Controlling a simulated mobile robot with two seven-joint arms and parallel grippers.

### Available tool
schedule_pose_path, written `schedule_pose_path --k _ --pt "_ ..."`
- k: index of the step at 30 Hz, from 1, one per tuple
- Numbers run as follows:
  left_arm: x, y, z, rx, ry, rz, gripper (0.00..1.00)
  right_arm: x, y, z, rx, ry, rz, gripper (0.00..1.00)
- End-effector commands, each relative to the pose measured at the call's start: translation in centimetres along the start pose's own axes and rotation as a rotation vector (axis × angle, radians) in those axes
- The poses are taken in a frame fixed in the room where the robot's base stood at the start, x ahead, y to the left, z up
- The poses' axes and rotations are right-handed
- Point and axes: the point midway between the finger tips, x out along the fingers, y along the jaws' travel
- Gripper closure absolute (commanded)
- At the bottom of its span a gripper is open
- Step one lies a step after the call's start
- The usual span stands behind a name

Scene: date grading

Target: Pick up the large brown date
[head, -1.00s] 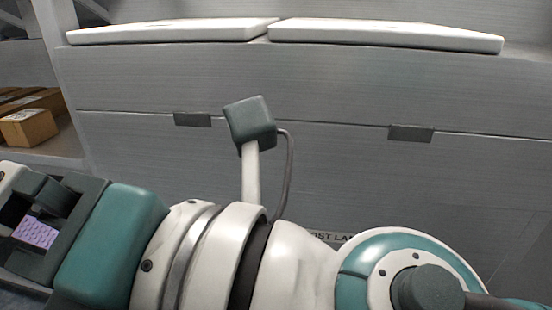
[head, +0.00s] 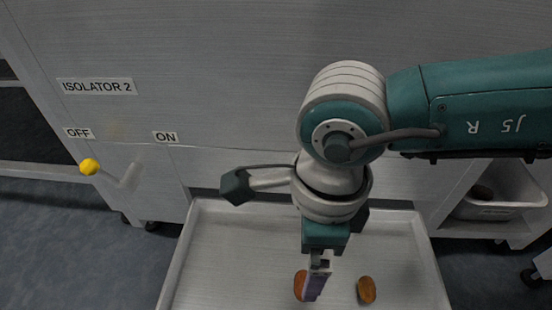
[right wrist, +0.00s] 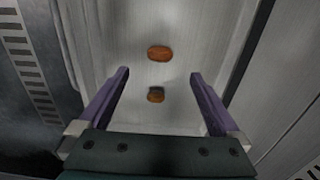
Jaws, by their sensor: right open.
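Two dates lie apart on a pale tray (head: 240,245). In the head view, one reddish-brown date (head: 299,284) is partly hidden by my right gripper (head: 316,286); the other brown date (head: 366,290) lies to its right. In the right wrist view, an orange-brown date (right wrist: 160,53) lies beyond the fingertips and looks larger. A darker, smaller-looking date (right wrist: 156,95) shows between the fingers. My right gripper (right wrist: 160,73) is open and empty, pointing down over the tray. I cannot tell its height exactly. My left gripper is out of view.
A grey cabinet wall stands behind the tray, with an ISOLATOR 2 label (head: 97,87) and a yellow-knobbed lever (head: 89,167) near the OFF label. A white bin (head: 500,195) stands at the right. The tray around the dates is clear.

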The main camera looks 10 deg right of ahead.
Motion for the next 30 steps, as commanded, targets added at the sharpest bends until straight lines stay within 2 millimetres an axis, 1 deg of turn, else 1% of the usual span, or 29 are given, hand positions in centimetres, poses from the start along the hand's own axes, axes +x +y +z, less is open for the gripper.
schedule_pose_path --k 1,5,9,16,24,27,30 --pt "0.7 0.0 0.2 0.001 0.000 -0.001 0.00 0.7 -0.3 -0.3 -0.002 0.013 -0.009 0.01" --pt "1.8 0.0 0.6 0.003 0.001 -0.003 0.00 2.2 -0.4 -0.5 -0.003 0.020 -0.011 0.01" --pt "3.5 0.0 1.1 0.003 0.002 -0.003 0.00 4.5 -0.3 -0.5 -0.002 0.018 -0.009 0.01" --pt "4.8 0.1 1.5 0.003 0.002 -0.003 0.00 6.0 -0.2 -0.4 -0.003 0.015 -0.008 0.01" --pt "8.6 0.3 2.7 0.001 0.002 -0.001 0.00 9.9 -0.1 -0.4 -0.002 0.016 -0.007 0.01" --pt "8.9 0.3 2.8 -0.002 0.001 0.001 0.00 10.4 -0.1 -0.3 -0.001 0.015 -0.008 0.01" --pt "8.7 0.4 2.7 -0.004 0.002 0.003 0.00 10.1 -0.1 -0.3 -0.001 0.015 -0.008 0.01"
